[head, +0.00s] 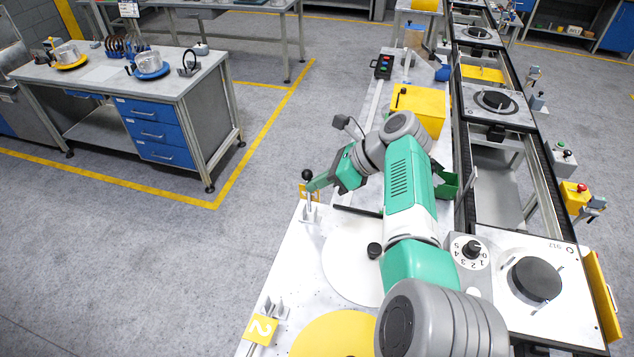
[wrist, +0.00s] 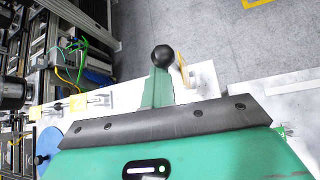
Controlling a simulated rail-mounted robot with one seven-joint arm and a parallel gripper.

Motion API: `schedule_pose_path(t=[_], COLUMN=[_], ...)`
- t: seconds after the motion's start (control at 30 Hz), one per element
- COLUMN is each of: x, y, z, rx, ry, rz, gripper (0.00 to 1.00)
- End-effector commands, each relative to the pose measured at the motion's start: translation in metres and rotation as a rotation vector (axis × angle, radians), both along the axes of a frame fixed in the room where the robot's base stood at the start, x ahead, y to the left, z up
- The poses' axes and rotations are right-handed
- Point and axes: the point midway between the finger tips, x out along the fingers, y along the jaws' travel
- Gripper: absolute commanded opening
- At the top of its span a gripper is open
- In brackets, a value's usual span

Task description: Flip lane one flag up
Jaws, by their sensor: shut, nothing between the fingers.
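The lane one flag (head: 303,191) is a small yellow plate on a metal stand at the left edge of the white bench. A black ball knob (head: 307,174) on a thin stem rises beside it. In the wrist view the knob (wrist: 163,56) shows just beyond my fingertips, and the flag (wrist: 181,69) appears nearly edge-on to its right. My gripper (head: 315,184) is shut and empty, its green fingers at the stem and flag. I cannot tell whether they touch; the fingers hide part of the flag, and its number is unreadable.
A second yellow flag marked 2 (head: 262,330) is on the same bench edge, nearer the camera. A white disc (head: 345,262) and a yellow disc (head: 330,338) lie on the bench. A yellow box (head: 420,107) stands behind my arm. The floor left of the bench is clear.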

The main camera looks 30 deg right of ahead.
Motion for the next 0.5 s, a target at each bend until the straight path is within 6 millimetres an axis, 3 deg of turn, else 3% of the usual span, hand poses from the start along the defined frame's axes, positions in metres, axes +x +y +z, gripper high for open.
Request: schedule_pose_path(t=[0.03, 0.2, 0.5], x=[-0.002, -0.018, -0.035], y=[-0.012, -0.029, -0.046], z=[0.008, 0.028, 0.048], rx=[-0.009, -0.005, 0.001], ry=[-0.009, -0.008, -0.002], rz=[-0.017, -0.012, -0.003], gripper=[0.0, 0.0, 0.0])
